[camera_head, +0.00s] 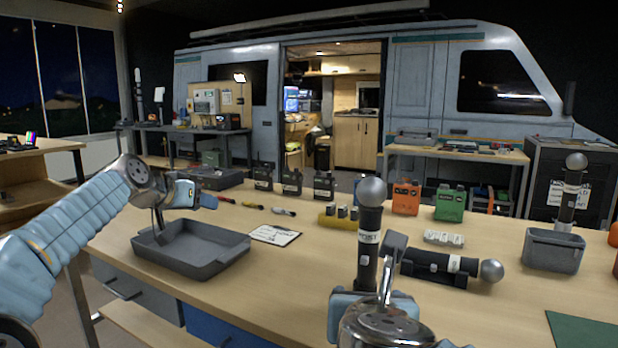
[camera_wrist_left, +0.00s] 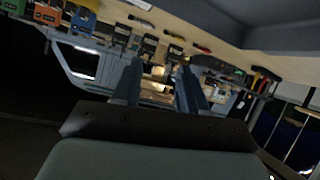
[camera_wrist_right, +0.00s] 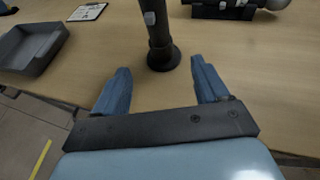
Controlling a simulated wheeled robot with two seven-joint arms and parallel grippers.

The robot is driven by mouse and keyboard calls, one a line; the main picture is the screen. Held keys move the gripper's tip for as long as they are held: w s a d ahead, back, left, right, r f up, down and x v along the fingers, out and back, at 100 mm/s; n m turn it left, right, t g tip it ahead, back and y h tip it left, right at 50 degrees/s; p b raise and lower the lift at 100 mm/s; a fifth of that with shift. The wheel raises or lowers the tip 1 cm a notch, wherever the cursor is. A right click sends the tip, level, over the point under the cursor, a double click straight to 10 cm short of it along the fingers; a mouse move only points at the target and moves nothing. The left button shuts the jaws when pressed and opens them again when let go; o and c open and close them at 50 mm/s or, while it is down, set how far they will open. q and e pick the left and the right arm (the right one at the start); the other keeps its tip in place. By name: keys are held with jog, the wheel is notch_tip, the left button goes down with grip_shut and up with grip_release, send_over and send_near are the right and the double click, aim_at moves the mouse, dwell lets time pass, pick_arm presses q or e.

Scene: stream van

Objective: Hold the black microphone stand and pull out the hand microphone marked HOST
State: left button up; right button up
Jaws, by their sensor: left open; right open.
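A black hand microphone (camera_head: 370,222) with a silver ball head and a white label, partly covered but seemingly HOST, stands upright at the front of the table. Its black stand (camera_head: 366,262) holds it from below; the stand's round base (camera_wrist_right: 163,57) shows in the right wrist view. My right gripper (camera_wrist_right: 160,80) is open, its fingers on either side of the space just in front of that base, touching nothing. My left gripper (camera_head: 200,195) is open and empty above the grey tray, well to the left of the microphone.
Another microphone (camera_head: 440,264) lies in a black holder right of the stand. A third (camera_head: 571,190) stands in a grey bin (camera_head: 553,252). The grey tray (camera_head: 190,262) and a clipboard (camera_head: 274,235) lie left.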

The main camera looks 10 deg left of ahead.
aim_at(366, 284)
jog(key=shift+w+f, duration=0.15)
jog(key=shift+w, duration=0.1)
pick_arm(q)
jog(key=s+d+r+m+g+h, duration=0.2)
jog(key=s+d+r+m, duration=0.1)
jog(key=d, duration=0.6)
jog(key=s+d+r+m+g+h, duration=0.2)
jog(key=s+d+r+m+g, duration=0.1)
jog(key=d, duration=0.7)
jog(key=s+d+r+m+g+h, duration=0.2)
jog(key=s+d+r+m+h, duration=0.1)
jog(key=s+d+m, duration=0.3)
jog(key=s+d+r, duration=0.1)
jog(key=s+d, duration=0.1)
jog(key=d, duration=0.1)
jog(key=shift+s+d+r+m, duration=0.15)
jog(key=shift+s+r+m, duration=0.1)
jog(key=shift+r+m, duration=0.05)
pick_arm(e)
jog(key=x, duration=1.3)
jog(key=shift+w, duration=0.1)
